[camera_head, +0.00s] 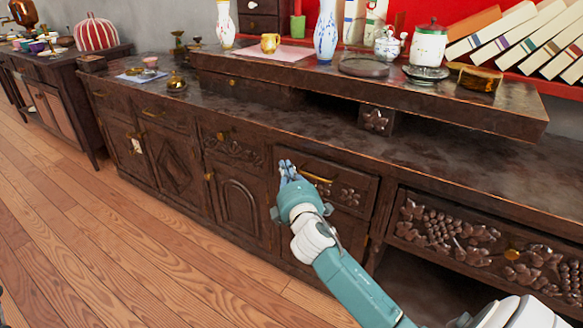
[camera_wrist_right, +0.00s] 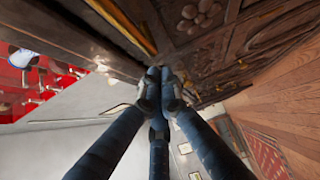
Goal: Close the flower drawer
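The flower drawer (camera_head: 335,188) is in the dark carved cabinet. Its front has flower reliefs and a gold bar handle (camera_head: 316,177). I cannot tell for certain how far it stands out from the cabinet. My right gripper (camera_head: 287,168) is in front of the drawer's left end, left of the handle, and hides part of it. In the right wrist view its fingers (camera_wrist_right: 160,76) come together at the tips with nothing between them. A flower carving (camera_wrist_right: 200,16) and a gold handle (camera_wrist_right: 128,25) show near the top there. My left gripper is not in view.
A wide grape-carved drawer (camera_head: 490,248) is to the right, above a dark open space. Carved doors (camera_head: 238,203) are to the left. Vases, jars and books stand on the raised shelf (camera_head: 400,92) above. The wooden floor (camera_head: 130,250) in front is clear.

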